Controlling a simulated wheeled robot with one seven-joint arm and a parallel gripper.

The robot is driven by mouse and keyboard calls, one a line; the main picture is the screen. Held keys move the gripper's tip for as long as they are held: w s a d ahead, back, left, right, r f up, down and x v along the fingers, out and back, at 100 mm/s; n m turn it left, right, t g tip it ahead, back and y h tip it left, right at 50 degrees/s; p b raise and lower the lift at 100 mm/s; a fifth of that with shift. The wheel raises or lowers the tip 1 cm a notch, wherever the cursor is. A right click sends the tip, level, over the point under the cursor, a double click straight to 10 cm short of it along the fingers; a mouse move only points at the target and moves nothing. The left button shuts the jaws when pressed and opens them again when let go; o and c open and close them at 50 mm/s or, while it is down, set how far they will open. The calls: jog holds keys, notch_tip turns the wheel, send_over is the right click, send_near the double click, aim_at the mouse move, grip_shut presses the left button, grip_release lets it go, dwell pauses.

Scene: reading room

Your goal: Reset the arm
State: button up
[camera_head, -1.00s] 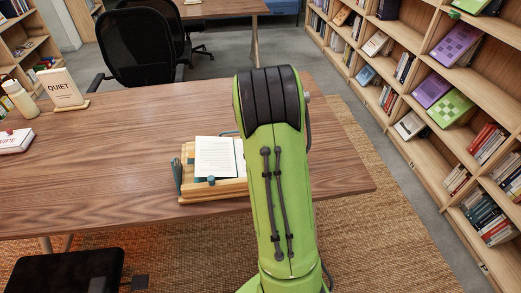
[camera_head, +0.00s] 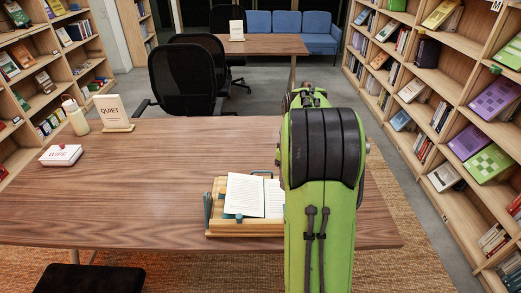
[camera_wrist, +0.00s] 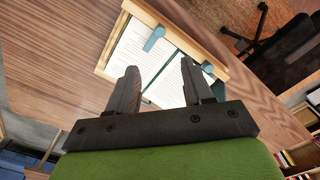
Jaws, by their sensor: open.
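My gripper (camera_wrist: 158,88) shows in the wrist view with its two dark fingers apart and nothing between them. Beyond the fingers, an open book (camera_wrist: 140,45) lies on a wooden book stand (camera_wrist: 180,26) on the table. In the head view my green arm stands raised at the right of the table and hides the right part of the book stand (camera_head: 222,228). The open book (camera_head: 246,194) shows there left of the arm. My gripper is hidden behind the arm in the head view.
The wooden table (camera_head: 130,190) holds a WIPE box (camera_head: 61,155), a cream bottle (camera_head: 75,116) and a QUIET sign (camera_head: 113,112) at the left. Black chairs (camera_head: 186,80) stand behind it. Bookshelves (camera_head: 440,110) line the right side. The table's middle is clear.

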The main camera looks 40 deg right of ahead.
jog(key=s+a+r+t+p, duration=0.1)
jog(key=s+a+r+t, duration=0.1)
jog(key=a+r, duration=0.6)
jog(key=s+a+r+m+t+p, duration=0.2)
jog(key=s+a+t, duration=0.1)
jog(key=s+a, duration=1)
jog(key=shift+s+a+t, duration=0.3)
jog(key=shift+a, duration=0.7)
